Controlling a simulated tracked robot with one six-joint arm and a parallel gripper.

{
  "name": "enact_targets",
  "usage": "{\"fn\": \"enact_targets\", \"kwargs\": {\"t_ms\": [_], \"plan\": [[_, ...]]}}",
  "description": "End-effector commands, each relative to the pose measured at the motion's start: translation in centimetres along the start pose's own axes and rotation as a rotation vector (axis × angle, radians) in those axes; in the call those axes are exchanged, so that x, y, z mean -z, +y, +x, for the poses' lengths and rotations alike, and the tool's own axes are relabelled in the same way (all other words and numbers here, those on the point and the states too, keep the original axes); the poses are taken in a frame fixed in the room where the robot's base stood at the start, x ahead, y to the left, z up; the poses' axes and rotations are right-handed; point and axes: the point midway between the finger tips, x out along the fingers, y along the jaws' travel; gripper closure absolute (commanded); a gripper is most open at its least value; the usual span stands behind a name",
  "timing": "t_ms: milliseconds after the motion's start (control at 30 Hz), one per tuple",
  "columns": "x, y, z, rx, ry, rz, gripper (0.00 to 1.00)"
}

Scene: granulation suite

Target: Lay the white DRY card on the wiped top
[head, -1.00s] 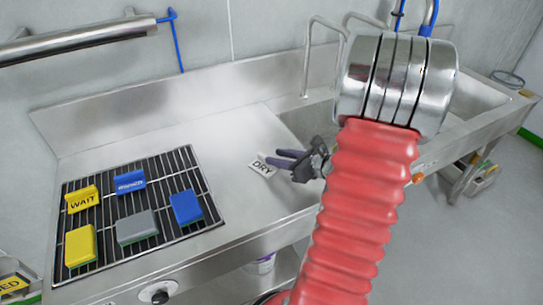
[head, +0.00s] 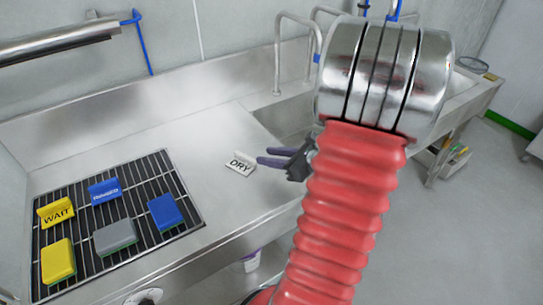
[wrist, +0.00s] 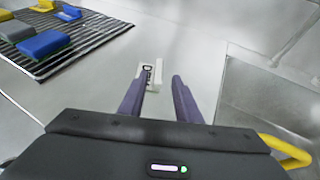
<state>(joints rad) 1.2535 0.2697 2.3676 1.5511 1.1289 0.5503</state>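In the wrist view the card (wrist: 149,75) is ahead of the fingertips, nearer the left finger. My gripper (wrist: 158,79) is open, with an empty gap between its fingers. The card appears apart from the fingers.
The black rack (head: 136,191) holds a yellow WAIT card (head: 56,213), a blue card (head: 104,191), and yellow (head: 58,261), grey (head: 115,238) and blue (head: 165,212) blocks. A sink basin (wrist: 262,105) lies right of the gripper. The steel between rack and card is clear.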

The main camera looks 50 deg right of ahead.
Motion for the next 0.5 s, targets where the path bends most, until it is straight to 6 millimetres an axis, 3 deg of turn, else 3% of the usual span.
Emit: {"fn": "enact_targets", "kwargs": {"t_ms": [333, 500], "plan": [[-0.1, 0.2, 0.1, -0.006, 0.002, -0.007, 0.7], [-1.4, 2.8, 1.1, -0.079, 0.028, -0.106, 0.7]]}}
